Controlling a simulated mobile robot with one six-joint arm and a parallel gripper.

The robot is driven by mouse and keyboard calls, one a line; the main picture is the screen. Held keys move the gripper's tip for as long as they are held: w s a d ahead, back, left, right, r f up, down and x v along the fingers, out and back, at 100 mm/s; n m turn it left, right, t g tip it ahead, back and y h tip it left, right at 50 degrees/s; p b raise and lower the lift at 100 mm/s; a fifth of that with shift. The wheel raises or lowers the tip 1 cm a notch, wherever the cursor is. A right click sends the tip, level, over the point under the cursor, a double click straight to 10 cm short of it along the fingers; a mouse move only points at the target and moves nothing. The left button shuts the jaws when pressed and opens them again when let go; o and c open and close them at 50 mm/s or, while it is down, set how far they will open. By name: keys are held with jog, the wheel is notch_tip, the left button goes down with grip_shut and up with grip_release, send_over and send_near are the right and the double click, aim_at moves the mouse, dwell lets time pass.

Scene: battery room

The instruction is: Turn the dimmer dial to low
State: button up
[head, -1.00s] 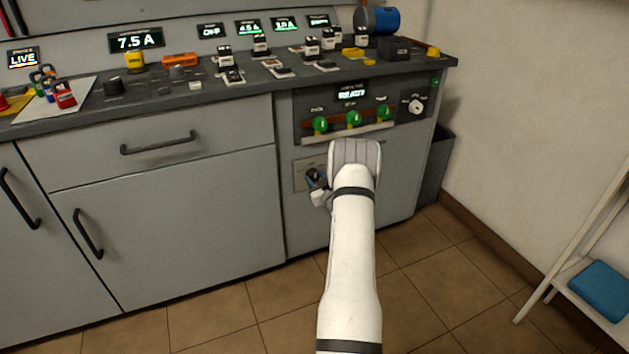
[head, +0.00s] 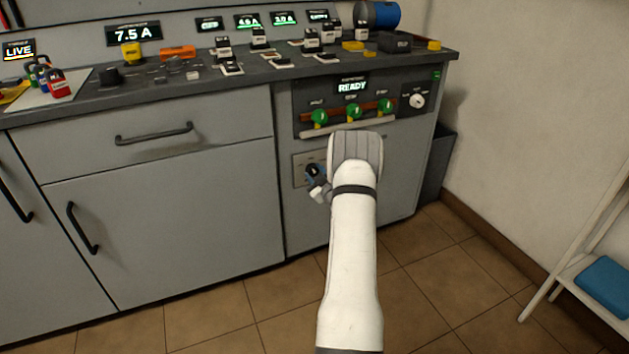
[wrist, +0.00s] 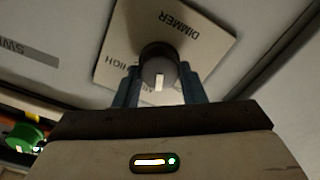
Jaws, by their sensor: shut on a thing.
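The dimmer dial (wrist: 159,71) is a dark round knob with a white pointer mark. It sits on a pale plate (wrist: 190,25) lettered DIMMER, which appears upside down in the wrist view. The pointer faces down in that picture, towards my gripper's body. A partly hidden label, apparently HIGH, is at the dial's lower left. My gripper (wrist: 160,88) is shut on the dial, with one blue-grey finger on each side. In the head view my gripper (head: 317,180) is at the plate (head: 300,170) on the cabinet front, and mostly covers the dial.
Above the plate are a light ledge (head: 310,131), a row of green knobs (head: 353,112), a READY display (head: 352,87) and a white rotary knob (head: 417,101). A drawer handle (head: 153,134) sticks out at left. The floor (head: 270,315) in front is clear.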

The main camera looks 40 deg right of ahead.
jog(key=n+b, duration=0.1)
jog(key=n, duration=0.1)
jog(key=n+b, duration=0.1)
jog(key=b, duration=0.1)
jog(key=shift+w+a+f+n, duration=0.1)
jog(key=shift+w+f+n, duration=0.05)
jog(key=shift+n, duration=0.25)
jog(key=shift+n+b, duration=0.55)
jog(key=shift+n, duration=1.25)
jog(key=o, duration=1)
jog(key=shift+s, duration=0.35)
jog(key=p+v, duration=0.2)
jog(key=v, duration=0.5)
jog(key=shift+a+p, duration=0.15)
jog(key=shift+p, duration=0.25)
